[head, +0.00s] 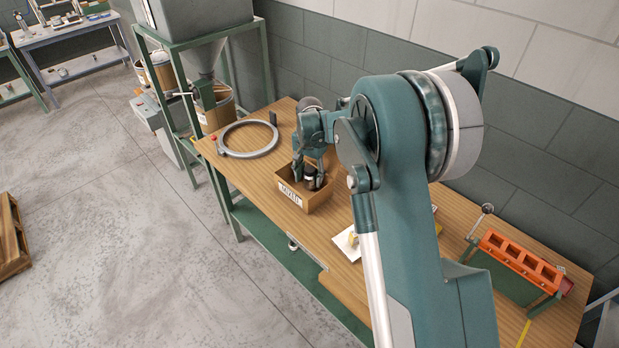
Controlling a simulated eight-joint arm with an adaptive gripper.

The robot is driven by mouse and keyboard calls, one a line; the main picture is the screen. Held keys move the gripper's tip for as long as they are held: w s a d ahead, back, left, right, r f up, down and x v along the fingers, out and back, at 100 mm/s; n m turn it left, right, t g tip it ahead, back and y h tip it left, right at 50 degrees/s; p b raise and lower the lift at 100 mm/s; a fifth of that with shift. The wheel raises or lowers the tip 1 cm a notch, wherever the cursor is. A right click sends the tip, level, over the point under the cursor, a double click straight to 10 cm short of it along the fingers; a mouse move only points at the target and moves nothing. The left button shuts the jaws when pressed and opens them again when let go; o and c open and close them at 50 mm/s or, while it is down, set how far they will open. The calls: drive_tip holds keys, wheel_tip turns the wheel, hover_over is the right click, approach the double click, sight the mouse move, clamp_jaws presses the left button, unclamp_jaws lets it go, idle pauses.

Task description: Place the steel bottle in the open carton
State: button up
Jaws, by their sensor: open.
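The open carton (291,194) is a small brown box with a printed label on its front, standing on the wooden bench. My gripper (311,172) is above the carton, pointing down with its fingers low in the carton's opening. The jaws are open. A small dark upright shape with a pale part, which looks like the steel bottle (313,181), shows inside the carton by the fingertips. The fingers partly cover it, and I cannot tell whether they touch it.
A grey ring (249,153) lies on the bench (356,208) left of the carton. A white board or papers (347,243) lie to its right, partly behind my arm. An orange slotted rack (522,262) stands at the right end. A hopper on a green frame (200,55) stands at the far left.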

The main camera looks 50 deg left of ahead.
wheel_tip(320, 180, up, 12)
drive_tip(key=shift+f, duration=0.1)
idle(0.5)
idle(0.5)
idle(0.4)
